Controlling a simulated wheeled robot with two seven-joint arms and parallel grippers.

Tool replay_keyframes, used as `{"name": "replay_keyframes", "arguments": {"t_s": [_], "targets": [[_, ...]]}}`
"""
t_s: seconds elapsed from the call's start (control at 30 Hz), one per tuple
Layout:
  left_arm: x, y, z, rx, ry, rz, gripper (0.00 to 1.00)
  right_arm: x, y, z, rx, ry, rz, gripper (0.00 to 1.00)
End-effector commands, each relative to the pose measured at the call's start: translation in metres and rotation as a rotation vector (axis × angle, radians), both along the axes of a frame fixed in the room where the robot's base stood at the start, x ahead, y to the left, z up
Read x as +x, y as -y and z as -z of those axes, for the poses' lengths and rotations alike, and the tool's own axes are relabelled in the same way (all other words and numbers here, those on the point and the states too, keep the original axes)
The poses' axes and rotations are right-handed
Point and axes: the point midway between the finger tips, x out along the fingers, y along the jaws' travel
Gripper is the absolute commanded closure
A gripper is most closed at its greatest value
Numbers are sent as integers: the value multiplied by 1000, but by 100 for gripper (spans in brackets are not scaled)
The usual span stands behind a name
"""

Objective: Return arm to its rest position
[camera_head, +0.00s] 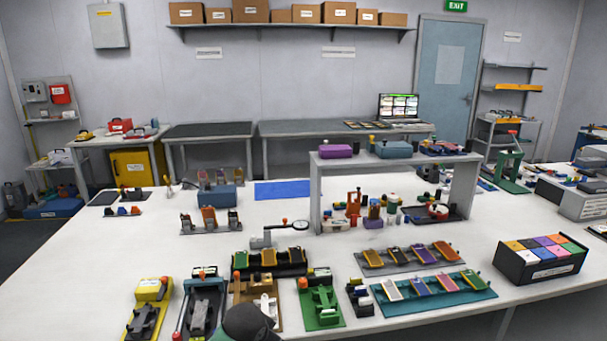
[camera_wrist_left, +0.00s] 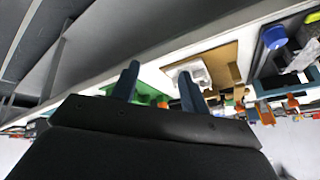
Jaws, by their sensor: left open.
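My left gripper (camera_wrist_left: 157,86) shows in the left wrist view with its two dark blue-grey fingers spread apart and nothing between them. It is close to the table's front edge. Beyond the fingers are a brown fixture board (camera_wrist_left: 218,66) with a white part and a green fixture (camera_wrist_left: 148,88). In the head view a dark rounded part, which looks like part of my arm, shows at the bottom edge, in front of the brown fixture board (camera_head: 242,294). The fingers cannot be made out there. My right gripper is in neither view.
A yellow fixture (camera_head: 152,290), a dark fixture (camera_head: 203,300) and a green fixture (camera_head: 320,302) line the white table's front. A teal rack (camera_head: 434,294) and a black box with coloured compartments (camera_head: 542,262) stand right. A grey shelf (camera_head: 315,200) stands behind. The table's left part is mostly clear.

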Motion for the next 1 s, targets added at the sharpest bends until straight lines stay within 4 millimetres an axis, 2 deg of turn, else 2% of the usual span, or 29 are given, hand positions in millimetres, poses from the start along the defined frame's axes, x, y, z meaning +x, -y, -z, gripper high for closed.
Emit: {"name": "replay_keyframes", "arguments": {"t_s": [0.1,0.5,0.9,1.0], "targets": [[-32,-6,21,-28,-27,-31,55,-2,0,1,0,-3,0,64],[-139,-36,71,-87,-104,-159,55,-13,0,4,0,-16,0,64],[-250,-81,99,-94,-181,-314,55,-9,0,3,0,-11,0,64],[-270,-90,102,-90,-195,-344,55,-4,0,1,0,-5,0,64]]}}
